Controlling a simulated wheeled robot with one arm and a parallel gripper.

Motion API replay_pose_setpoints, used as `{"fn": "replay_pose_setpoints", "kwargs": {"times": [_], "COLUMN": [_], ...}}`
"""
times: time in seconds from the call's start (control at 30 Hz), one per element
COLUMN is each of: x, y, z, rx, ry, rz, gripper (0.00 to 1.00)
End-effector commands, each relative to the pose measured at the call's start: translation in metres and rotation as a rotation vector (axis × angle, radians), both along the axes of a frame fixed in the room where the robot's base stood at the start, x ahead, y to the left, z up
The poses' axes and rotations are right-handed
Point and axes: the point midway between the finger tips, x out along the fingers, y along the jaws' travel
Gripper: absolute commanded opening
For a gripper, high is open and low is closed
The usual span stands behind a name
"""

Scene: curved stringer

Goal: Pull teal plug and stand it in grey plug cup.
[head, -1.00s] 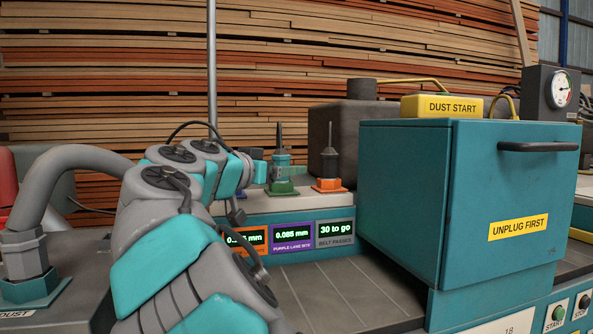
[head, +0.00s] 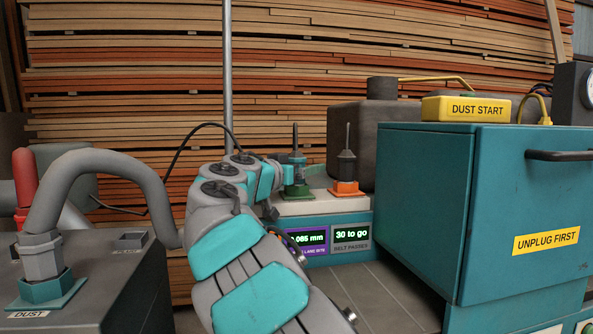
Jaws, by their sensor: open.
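A teal upright piece with a dark pin (head: 296,168) stands in a green base on the ledge behind the displays. I cannot tell for sure that it is the teal plug. My gripper (head: 272,182) is at its left, partly hidden by my arm. The fingertips are hard to make out, and I see nothing held. I cannot tell whether it touches the piece. A small dark grey square holder (head: 131,238) with a tag sits on the grey cabinet at left. It may be the grey plug cup, and it looks empty.
A grey hose (head: 95,165) arches from a teal DUST fitting on the cabinet (head: 135,290). The large teal box (head: 470,210), marked UNPLUG FIRST, blocks the right. The slatted bed (head: 385,295) is clear.

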Motion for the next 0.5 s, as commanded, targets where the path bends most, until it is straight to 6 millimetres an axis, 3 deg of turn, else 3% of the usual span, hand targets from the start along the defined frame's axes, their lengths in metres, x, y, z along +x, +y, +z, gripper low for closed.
{"fn": "replay_pose_setpoints", "kwargs": {"times": [0.27, 0.5], "x": [0.0019, 0.0017], "y": [-0.0014, -0.0013], "z": [0.0002, 0.0004], "rx": [0.000, 0.000], "ry": [0.000, -0.001], "rz": [0.000, 0.000], "gripper": [0.80, 0.53]}}
